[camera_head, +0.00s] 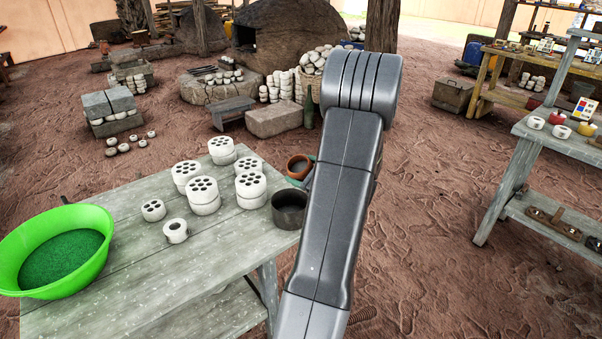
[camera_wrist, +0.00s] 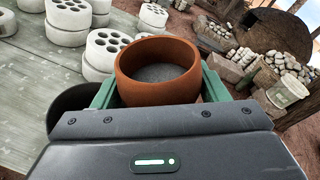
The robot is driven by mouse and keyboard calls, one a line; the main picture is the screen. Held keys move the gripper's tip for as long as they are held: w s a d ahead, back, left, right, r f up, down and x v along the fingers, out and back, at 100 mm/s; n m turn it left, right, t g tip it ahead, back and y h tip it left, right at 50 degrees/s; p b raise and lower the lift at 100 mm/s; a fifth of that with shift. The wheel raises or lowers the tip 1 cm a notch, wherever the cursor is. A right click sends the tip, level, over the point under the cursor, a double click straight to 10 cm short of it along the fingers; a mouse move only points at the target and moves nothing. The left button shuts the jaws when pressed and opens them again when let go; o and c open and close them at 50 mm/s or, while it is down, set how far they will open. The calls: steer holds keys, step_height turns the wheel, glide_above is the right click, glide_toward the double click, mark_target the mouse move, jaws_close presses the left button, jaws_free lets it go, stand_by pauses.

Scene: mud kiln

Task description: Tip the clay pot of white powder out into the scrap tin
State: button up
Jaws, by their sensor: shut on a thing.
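The clay pot (camera_wrist: 157,88) is orange-brown and round. In the wrist view it sits between the green fingers of my gripper (camera_wrist: 160,78), which is shut on it. Its open mouth shows a flat grey fill inside; I cannot tell the powder's depth. In the head view the pot (camera_head: 299,167) is just beyond the table's right end, partly hidden by my arm. A dark round tin (camera_head: 289,211), likely the scrap tin, stands on the table's right corner, just nearer than the pot. Part of it shows at the left of the wrist view (camera_wrist: 75,102). The pot looks roughly upright.
White pierced clay discs (camera_head: 203,194) stand in stacks on the grey table (camera_head: 120,205), left of the tin. A green basin (camera_head: 98,225) of green grains is at the table's left. A second bench (camera_head: 530,128) stands at right. Open dirt floor lies between.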

steer(key=shift+f+n+b, duration=0.2)
steer(key=shift+n+b, duration=0.2)
steer(key=shift+b, duration=0.3)
steer(key=shift+r+n+t+h+b, duration=0.15)
steer(key=shift+n+t+b, duration=0.25)
steer(key=shift+n+b, duration=1.15)
steer(key=shift+n+t+h+b, duration=0.15)
steer(key=shift+n+t+b, duration=0.45)
steer(key=shift+b, duration=1.65)
steer(key=shift+s+a+n+t+b, duration=0.15)
steer(key=shift+n+b, duration=0.85)
steer(key=shift+b, duration=1.5)
steer(key=shift+s+a+n+t+b, duration=0.1)
steer(key=shift+n+b, duration=0.85)
steer(key=shift+b, duration=1.5)
steer(key=shift+s+a+n+t+b, duration=0.15)
steer(key=shift+n+b, duration=0.85)
steer(key=shift+b, duration=1.5)
steer(key=shift+d, duration=0.1)
